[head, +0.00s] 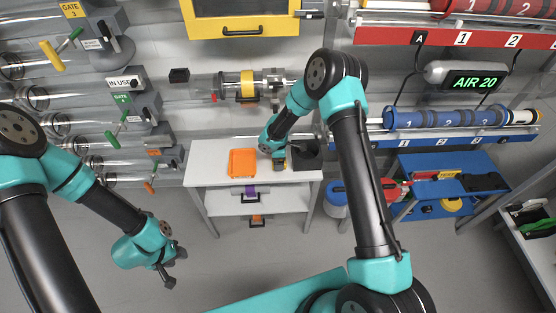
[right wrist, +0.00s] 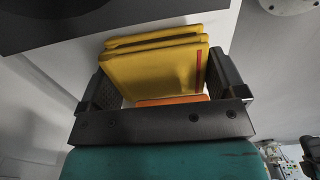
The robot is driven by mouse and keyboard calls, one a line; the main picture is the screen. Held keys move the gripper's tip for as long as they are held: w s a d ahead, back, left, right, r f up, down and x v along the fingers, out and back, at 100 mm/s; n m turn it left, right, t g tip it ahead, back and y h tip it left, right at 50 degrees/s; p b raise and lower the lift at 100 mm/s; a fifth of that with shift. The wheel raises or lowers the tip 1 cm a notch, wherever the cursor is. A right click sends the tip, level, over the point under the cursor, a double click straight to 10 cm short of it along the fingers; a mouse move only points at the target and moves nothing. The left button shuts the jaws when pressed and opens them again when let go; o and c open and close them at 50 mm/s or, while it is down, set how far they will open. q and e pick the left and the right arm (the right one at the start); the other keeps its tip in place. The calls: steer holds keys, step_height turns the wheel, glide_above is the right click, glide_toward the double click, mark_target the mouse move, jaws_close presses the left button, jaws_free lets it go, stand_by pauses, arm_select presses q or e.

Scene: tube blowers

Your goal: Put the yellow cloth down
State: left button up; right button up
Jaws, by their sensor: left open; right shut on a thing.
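The yellow cloth (right wrist: 155,72) is folded in layers, with a red stripe near its right edge. It sits between the two black fingers of my right gripper (right wrist: 162,88) in the right wrist view, and the gripper is shut on it. In the head view my right gripper (head: 277,156) is over the white table (head: 215,174), between an orange tray and a black box. Only a small bit of the cloth (head: 279,166) shows there. I cannot tell whether the cloth touches the table. My left gripper (head: 168,268) is open and empty, over the floor at lower left.
The orange tray (head: 242,163) lies left of my right gripper on the table top. The black box (head: 307,155) stands close on its right. Lower shelves hold a purple item (head: 250,192). A blue bin (head: 336,200) stands right of the table. The table's front left is bare.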

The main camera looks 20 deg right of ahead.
steer(key=shift+f, duration=0.55)
steer(key=shift+f, duration=0.3)
steer(key=o, duration=0.8)
steer(key=shift+o, duration=0.2)
step_height(320, 180, up, 18)
steer(key=shift+f, duration=0.15)
steer(key=shift+s+a, duration=0.1)
